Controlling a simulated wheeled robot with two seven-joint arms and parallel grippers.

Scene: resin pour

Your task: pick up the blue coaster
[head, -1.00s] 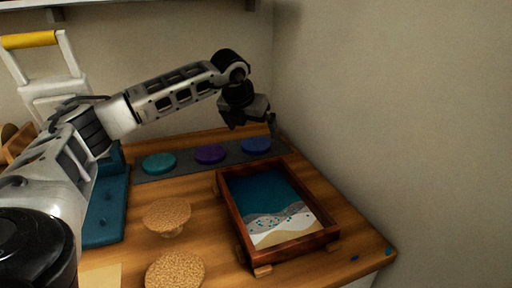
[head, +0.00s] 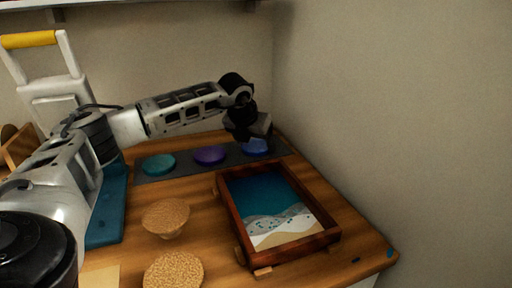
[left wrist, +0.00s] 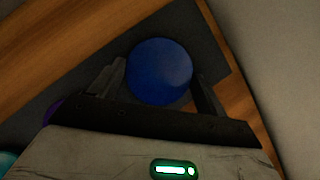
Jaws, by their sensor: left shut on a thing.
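The blue coaster (head: 256,147) is a round disc at the right end of a dark grey mat at the back of the table. It fills the middle of the left wrist view (left wrist: 160,72). My left gripper (head: 257,139) is over it, with one finger on each side (left wrist: 161,80), shut on the coaster. The coaster still appears at mat level; I cannot tell whether it is clear of the mat. The gripper hides part of the coaster in the head view. My right gripper is not in view.
A purple coaster (head: 209,155) and a teal coaster (head: 158,164) lie on the same mat (head: 183,164). A wooden-framed tray (head: 232,219) with a beach-like resin picture stands in front. The wall (head: 400,120) is close on the right.

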